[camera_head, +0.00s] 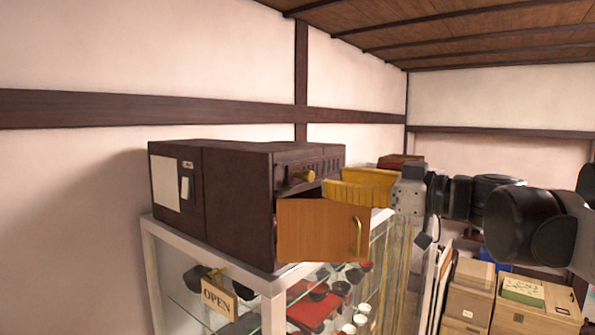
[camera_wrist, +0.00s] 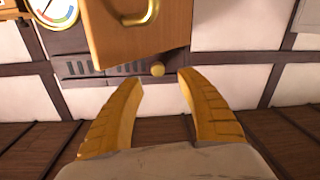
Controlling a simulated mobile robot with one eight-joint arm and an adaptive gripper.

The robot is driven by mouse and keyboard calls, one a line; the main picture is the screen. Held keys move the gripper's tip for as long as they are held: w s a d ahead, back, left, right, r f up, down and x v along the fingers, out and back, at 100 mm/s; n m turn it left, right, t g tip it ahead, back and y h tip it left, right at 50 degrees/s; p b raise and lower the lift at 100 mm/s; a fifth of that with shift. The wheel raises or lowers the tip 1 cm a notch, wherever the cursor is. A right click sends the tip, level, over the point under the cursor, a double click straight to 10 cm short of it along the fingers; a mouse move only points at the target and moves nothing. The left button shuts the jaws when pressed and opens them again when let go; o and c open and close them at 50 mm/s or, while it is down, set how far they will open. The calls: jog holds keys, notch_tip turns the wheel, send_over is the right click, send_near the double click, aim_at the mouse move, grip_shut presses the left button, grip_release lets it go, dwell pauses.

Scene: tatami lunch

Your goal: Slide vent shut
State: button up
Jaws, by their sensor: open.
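The vent is a row of dark slots (camera_head: 330,168) high on the front of a dark brown cabinet (camera_head: 235,190). A round brass knob (camera_head: 304,176) sticks out beside the slots. In the wrist view, which looks upside down, the slots (camera_wrist: 105,68) lie left of the knob (camera_wrist: 157,69). My gripper (camera_head: 335,181) is in front of the vent with its yellow fingers spread. In the wrist view the knob shows just beyond the gap between the fingertips (camera_wrist: 160,79). I cannot tell whether a finger touches it. Part of the slots may be hidden.
A wooden door (camera_head: 320,232) with a brass handle (camera_head: 357,237) hangs open below the vent, close to my gripper. The cabinet stands on a glass display case (camera_head: 165,262) with an OPEN sign (camera_head: 217,299). Boxes (camera_head: 535,300) stand at lower right.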

aim_at(312, 176)
jog(key=p+x, duration=0.2)
jog(key=x, duration=0.5)
jog(key=shift+w+a, duration=0.25)
jog(key=shift+w, duration=0.05)
jog(key=shift+d+r, duration=0.1)
jog(key=shift+d, duration=0.2)
jog(key=shift+w+a, duration=0.15)
jog(key=shift+a, duration=0.15)
grip_shut()
